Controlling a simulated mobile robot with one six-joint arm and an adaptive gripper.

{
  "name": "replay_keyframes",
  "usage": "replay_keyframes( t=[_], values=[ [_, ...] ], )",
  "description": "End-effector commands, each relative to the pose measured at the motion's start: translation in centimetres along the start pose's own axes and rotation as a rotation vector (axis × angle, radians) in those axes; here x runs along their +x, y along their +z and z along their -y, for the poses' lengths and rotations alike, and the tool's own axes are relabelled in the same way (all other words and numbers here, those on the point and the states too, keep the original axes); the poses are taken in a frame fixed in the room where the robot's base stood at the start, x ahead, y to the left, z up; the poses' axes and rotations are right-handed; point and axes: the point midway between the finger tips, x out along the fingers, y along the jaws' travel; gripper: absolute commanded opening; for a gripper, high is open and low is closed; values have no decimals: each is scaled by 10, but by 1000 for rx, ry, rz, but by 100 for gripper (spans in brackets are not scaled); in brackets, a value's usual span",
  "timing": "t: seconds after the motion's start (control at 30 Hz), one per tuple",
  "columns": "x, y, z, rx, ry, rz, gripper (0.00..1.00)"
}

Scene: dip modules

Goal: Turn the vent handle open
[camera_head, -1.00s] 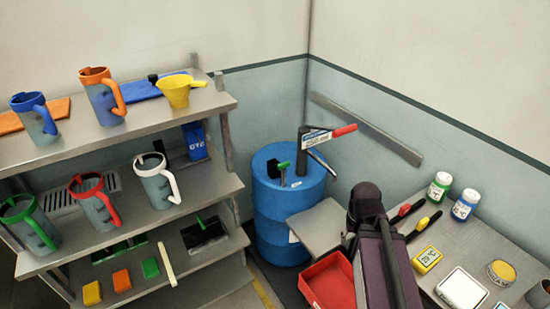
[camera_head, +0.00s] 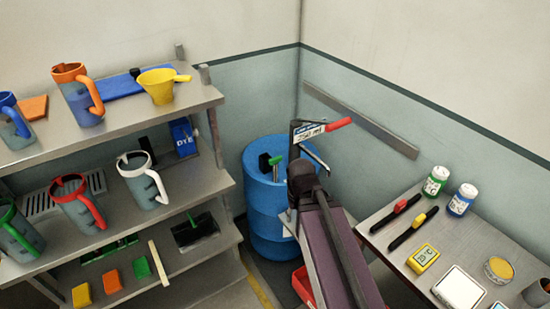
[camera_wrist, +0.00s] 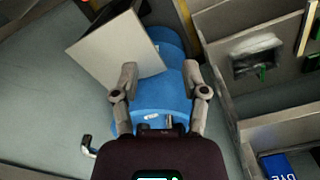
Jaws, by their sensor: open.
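The blue drum (camera_head: 267,215) stands in the corner. A small green-topped handle on a dark stem (camera_head: 273,163), likely the vent handle, stands on the left of its lid. A pump with a red-tipped lever (camera_head: 338,124) rises behind my arm. In the wrist view, the drum (camera_wrist: 170,52) lies beyond my gripper (camera_wrist: 161,92). The two fingers are wide apart, with nothing between them but the view of the drum. I cannot make out the green handle there. In the head view my arm hides the drum's right side, and the fingertips cannot be made out.
The steel shelf rack (camera_head: 205,97) with jugs is close on the left of the drum. The steel bench (camera_head: 395,247) at right holds jars, tools and a yellow device. A red tray (camera_head: 303,283) is partly hidden under my arm. A grey plate (camera_wrist: 115,50) overlaps the drum in the wrist view.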

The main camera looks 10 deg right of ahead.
Motion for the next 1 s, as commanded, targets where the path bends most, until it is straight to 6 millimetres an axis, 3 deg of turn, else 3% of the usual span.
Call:
replay_keyframes(
  t=[0.27, 0.47, 0.67, 1.0],
  values=[
    [-1, -2, 0, 5, 0, 0, 57],
    [-10, -26, 4, 70, 0, 0, 57],
    [-33, -84, 4, 265, 0, 0, 57],
    [-83, -223, 4, 777, -1, 0, 57]
  ],
)
